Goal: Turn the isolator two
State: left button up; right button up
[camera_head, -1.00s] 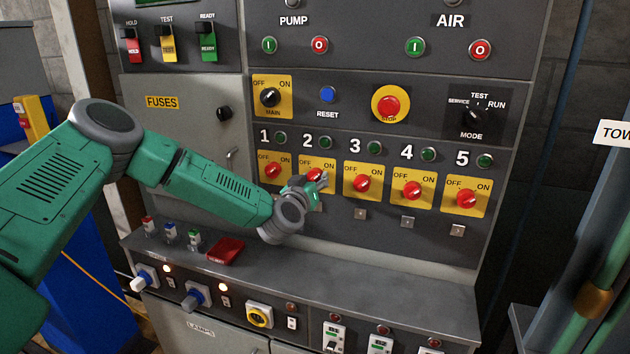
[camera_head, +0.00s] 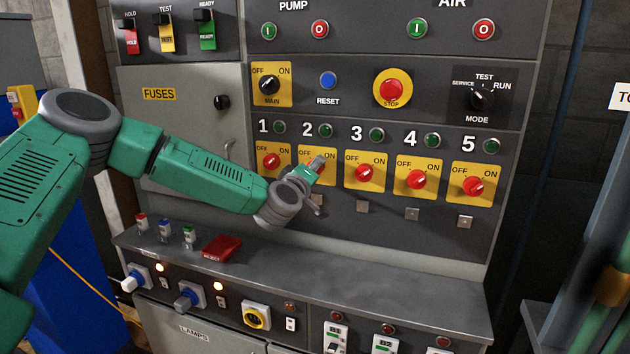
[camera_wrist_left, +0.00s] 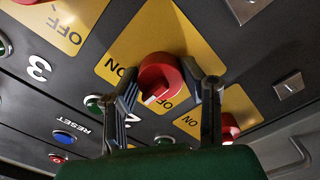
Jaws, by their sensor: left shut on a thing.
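The isolator two is a red knob (camera_wrist_left: 160,78) on a yellow OFF/ON plate (camera_wrist_left: 185,35), under the number 2 on the dark panel. In the head view my left gripper (camera_head: 316,164) is at this knob and hides most of it. In the left wrist view the gripper's two fingers (camera_wrist_left: 165,95) stand on either side of the red knob, shut on it. My right gripper is not in view.
Similar red knobs sit beside it: isolator one (camera_head: 271,161) to the left and isolator three (camera_head: 364,172) to the right. A grey ledge (camera_head: 370,275) juts out below, with a red block (camera_head: 222,248) on it. The yellow-ringed stop button (camera_head: 391,89) is above.

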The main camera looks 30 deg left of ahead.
pick_arm(q)
jog(key=n+b, duration=0.2)
jog(key=n, duration=0.1)
jog(key=n+b, duration=0.1)
jog(key=b, duration=0.1)
jog(key=shift+a+f+n, duration=0.15)
jog(key=shift+f+n, duration=0.1)
jog(key=shift+n, duration=0.15)
jog(key=shift+n+b, duration=1.95)
jog(key=shift+n, duration=0.15)
jog(key=o, duration=1.1)
jog(key=shift+c, duration=0.2)
jog(key=shift+o, duration=0.4)
jog(key=shift+a, duration=0.1)
jog(key=shift+s+r, duration=0.1)
